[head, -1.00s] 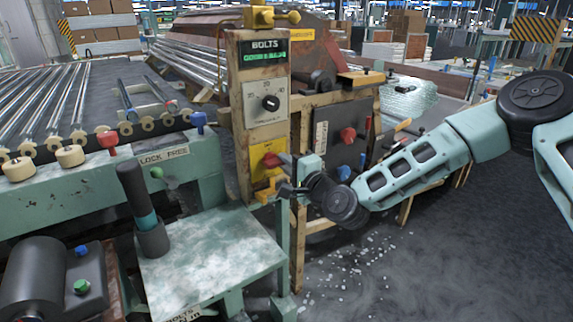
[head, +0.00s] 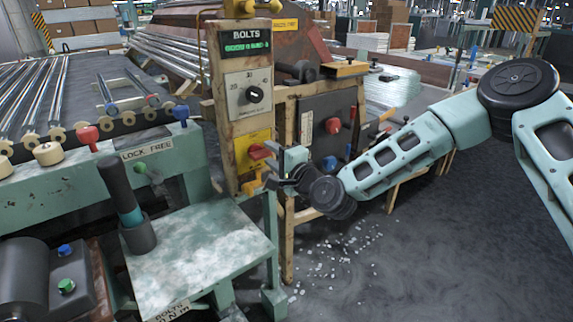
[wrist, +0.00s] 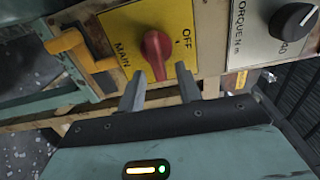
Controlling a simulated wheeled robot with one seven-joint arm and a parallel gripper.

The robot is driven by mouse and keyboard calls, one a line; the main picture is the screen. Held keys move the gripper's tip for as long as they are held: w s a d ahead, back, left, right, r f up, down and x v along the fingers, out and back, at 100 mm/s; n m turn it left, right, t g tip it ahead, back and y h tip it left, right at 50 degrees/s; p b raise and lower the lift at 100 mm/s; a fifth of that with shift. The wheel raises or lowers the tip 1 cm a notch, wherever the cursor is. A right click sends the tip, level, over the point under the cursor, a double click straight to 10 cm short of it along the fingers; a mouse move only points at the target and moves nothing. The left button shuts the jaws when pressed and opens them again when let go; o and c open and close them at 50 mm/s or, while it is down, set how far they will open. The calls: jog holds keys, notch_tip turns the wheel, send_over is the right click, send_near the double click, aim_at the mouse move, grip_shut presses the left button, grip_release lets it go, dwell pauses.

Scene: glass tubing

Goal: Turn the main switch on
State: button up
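The main switch is a red knob (wrist: 156,52) on a yellow plate (wrist: 120,28) marked MAIN and OFF in the wrist view. In the head view the red knob (head: 260,151) is on the lower front of a worn wooden post. My gripper (wrist: 161,72) is open, its two grey fingers apart and pointing at the plate. The knob's near end lies between the fingertips in the picture, with gaps on both sides; I cannot tell how deep the fingers reach. In the head view my gripper (head: 277,168) is just right of the knob.
A yellow hook-like part (wrist: 72,42) juts out left of the plate. A black torque dial (wrist: 293,20) is to the right. Another red knob (head: 332,125) is on a dark box behind. A teal table (head: 195,250) stands below left.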

jog(key=v, duration=1.7)
jog(key=s+a+f+n+g, duration=0.55)
jog(key=s+n+g, duration=0.3)
jog(key=n, duration=0.25)
jog(key=s+d+r+n+g+h, duration=0.1)
jog(key=s+d+n+g+h, duration=0.4)
jog(key=s, duration=0.3)
jog(key=s+d+r+n+g+h+p, duration=0.25)
jog(key=s+d+r+h, duration=0.2)
jog(key=s+r, duration=0.45)
notch_tip(320, 180, up, 15)
jog(key=t+p, duration=0.1)
jog(key=p, duration=1.4)
jog(key=shift+s+d, duration=0.25)
jog(key=shift+s, duration=0.05)
